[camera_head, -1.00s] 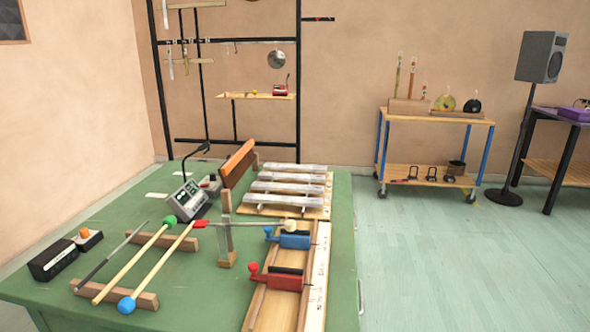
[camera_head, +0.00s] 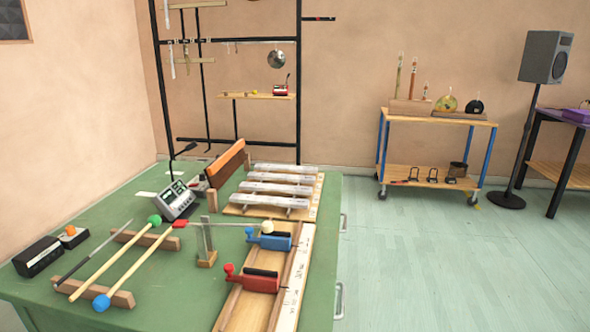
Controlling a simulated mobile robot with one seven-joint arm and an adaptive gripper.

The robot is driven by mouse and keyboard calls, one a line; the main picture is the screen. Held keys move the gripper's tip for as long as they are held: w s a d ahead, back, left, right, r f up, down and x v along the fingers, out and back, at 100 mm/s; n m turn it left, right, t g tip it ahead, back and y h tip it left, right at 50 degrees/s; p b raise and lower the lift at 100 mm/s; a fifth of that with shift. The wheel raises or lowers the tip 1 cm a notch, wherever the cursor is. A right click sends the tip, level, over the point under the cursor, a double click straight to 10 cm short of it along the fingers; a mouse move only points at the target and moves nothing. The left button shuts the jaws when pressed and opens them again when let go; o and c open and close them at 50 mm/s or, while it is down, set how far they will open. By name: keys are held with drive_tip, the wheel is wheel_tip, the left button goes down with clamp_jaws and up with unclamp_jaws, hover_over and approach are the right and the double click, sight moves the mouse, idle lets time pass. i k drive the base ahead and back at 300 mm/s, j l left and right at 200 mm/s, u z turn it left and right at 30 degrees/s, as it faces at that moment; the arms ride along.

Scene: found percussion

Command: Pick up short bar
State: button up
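Several silver metal bars lie side by side across a light wooden frame (camera_head: 318,203) on the green table. The farthest bar (camera_head: 291,168) and the nearest bar (camera_head: 270,201) look close in length, and I cannot tell for sure which is the short bar. The bars lie apart from one another, with narrow gaps between them. My gripper is not in view, so its state and its distance from the bars are hidden.
The green table (camera_head: 135,196) also holds mallets on wooden rests (camera_head: 122,298), a grey device (camera_head: 178,200), an upright orange-brown board (camera_head: 226,163), and red (camera_head: 252,280) and blue (camera_head: 270,239) clamp-like tools. A wheeled cart (camera_head: 438,119) stands behind right. Floor (camera_head: 430,270) right of the table is clear.

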sight(258, 166)
drive_tip(key=i+l+u, duration=0.1)
drive_tip(key=l, duration=0.5)
drive_tip(key=l+u, duration=0.1)
drive_tip(key=l, duration=0.55)
drive_tip(key=i+l+u, duration=0.1)
drive_tip(key=l, duration=0.3)
drive_tip(key=i+l+u, duration=0.1)
drive_tip(key=l, duration=0.25)
drive_tip(key=i+l+u, duration=0.1)
drive_tip(key=l, duration=0.3)
drive_tip(key=i+l+u, duration=0.1)
drive_tip(key=i+l, duration=0.2)
drive_tip(key=i+l+u, duration=0.15)
drive_tip(key=l, duration=0.3)
drive_tip(key=i+l+u, duration=0.1)
drive_tip(key=i+l, duration=0.4)
drive_tip(key=i, duration=0.25)
drive_tip(key=i+l+u, duration=0.1)
drive_tip(key=i, duration=0.35)
drive_tip(key=l, duration=0.1)
